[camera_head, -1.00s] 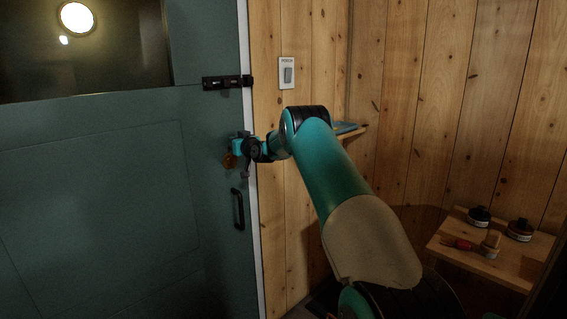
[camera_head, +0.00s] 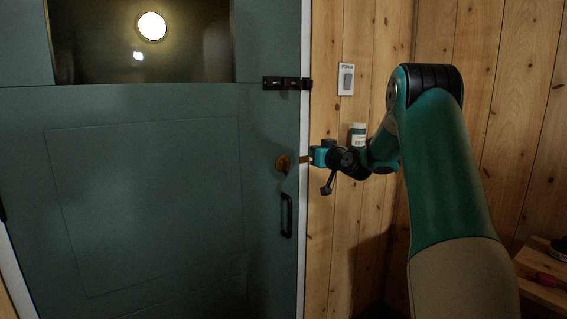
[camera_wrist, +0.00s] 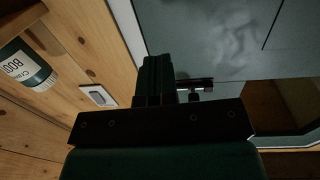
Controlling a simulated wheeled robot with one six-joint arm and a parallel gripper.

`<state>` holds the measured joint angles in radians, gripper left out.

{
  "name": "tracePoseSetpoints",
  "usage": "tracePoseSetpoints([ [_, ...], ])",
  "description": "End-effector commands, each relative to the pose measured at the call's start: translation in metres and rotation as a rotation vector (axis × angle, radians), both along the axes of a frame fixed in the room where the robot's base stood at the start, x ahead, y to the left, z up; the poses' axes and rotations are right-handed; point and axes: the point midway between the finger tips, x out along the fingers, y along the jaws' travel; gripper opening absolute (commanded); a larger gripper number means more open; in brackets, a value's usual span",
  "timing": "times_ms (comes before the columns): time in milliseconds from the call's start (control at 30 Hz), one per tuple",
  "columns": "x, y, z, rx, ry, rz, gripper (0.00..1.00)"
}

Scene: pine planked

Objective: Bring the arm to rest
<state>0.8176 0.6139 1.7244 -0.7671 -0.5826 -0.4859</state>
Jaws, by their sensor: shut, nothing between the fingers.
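My gripper (camera_head: 316,157) is shut and empty. In the head view it is at the door's right edge, just right of the round brass knob (camera_head: 283,163); whether it touches anything there I cannot tell. In the wrist view the closed fingers (camera_wrist: 158,78) show dark against the door and its white edge strip. My arm reaches in from the right, bent at a raised elbow.
The green door (camera_head: 150,200) looks closed, with a black bolt (camera_head: 287,83) and a black pull handle (camera_head: 287,215). A switch (camera_head: 346,79) is on the pine wall. A low wooden shelf (camera_head: 540,290) is at lower right.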

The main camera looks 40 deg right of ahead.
Motion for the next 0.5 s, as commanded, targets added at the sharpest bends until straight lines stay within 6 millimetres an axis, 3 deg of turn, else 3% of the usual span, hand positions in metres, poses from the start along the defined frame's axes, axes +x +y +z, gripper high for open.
tracePoseSetpoints([
  [233, -0.001, 0.001, 0.001, 0.001, 0.001, 0.002, 0.0],
  [300, 0.002, 0.011, 0.003, 0.005, 0.012, 0.02, 0.0],
  [367, 0.006, 0.03, 0.006, 0.016, 0.036, 0.054, 0.0],
  [467, 0.014, 0.086, 0.014, 0.043, 0.111, 0.155, 0.0],
  [500, 0.015, 0.115, 0.017, 0.058, 0.155, 0.206, 0.0],
])
